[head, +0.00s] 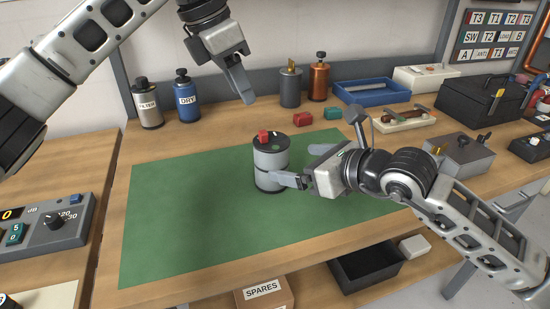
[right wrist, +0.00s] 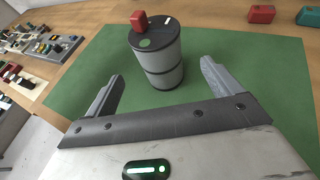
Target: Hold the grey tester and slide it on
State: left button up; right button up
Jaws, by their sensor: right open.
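A grey two-part canister (head: 270,162) with a dark top, a green dot and a small red block (head: 264,136) stands upright on the green mat (head: 190,215). No label naming it a tester shows. In the right wrist view the canister (right wrist: 165,66) stands just beyond and between the fingertips, its red block (right wrist: 139,20) at the top edge. My right gripper (head: 298,166) is open beside the canister's right side; contact cannot be told. My left gripper (head: 238,88) hangs above the mat's back edge, empty, its fingers seen edge-on.
Filter (head: 147,104) and DRY (head: 187,98) bottles, a grey pot (head: 290,88) and a copper bottle (head: 319,80) stand behind. Red and teal blocks lie behind the mat. A grey box (head: 462,158) stands right, a dial unit (head: 48,226) left. The mat's left and front are clear.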

aim_at(272, 159)
jog(key=x, duration=0.8)
jog(key=shift+w+a+f, duration=0.15)
jog(key=shift+w+a, duration=0.05)
jog(key=shift+a, duration=0.05)
jog(key=c, duration=1.3)
